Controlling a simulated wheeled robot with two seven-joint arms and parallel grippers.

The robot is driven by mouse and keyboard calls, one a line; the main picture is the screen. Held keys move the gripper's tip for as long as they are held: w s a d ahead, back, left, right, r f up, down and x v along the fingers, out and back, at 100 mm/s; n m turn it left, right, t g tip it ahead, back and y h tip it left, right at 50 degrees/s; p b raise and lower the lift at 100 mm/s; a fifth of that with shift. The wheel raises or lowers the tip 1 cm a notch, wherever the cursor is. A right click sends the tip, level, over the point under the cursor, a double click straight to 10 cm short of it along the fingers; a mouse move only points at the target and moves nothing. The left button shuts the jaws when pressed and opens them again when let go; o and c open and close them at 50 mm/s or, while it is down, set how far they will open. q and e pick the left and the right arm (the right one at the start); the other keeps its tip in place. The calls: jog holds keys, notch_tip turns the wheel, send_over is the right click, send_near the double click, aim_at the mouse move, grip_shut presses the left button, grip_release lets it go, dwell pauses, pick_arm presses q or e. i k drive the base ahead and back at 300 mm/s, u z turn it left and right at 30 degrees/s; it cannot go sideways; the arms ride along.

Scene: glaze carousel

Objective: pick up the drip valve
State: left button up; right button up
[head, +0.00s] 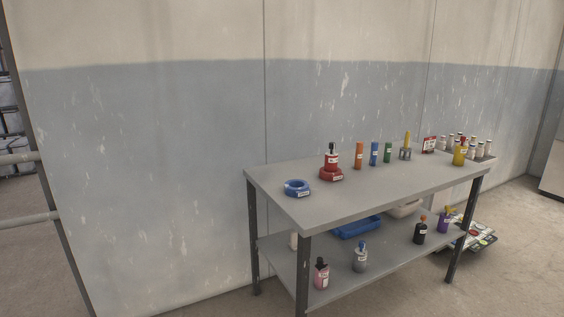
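I cannot tell for sure which object is the drip valve; the labels are too small to read. On the grey table (330,207) are a blue ring (297,188) at the near left and a red ring-shaped base (331,174) with a red, dark-topped bottle (332,157) on it. Orange (359,155), blue (374,154) and green (388,152) cylinders stand in a row. A yellow-topped piece in a grey stand (405,152) is to their right. Neither of my grippers is in view.
A yellow bottle (459,153), a red-and-white sign (429,144) and several small bottles (478,148) stand at the right end. The lower shelf holds a blue tray (356,228), a whitish bin (404,210) and several bottles. The wall is close behind. The table's front middle is clear.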

aim_at(330, 160)
jog(key=u, duration=0.85)
jog(key=i, duration=2.7)
jog(key=z, duration=1.1)
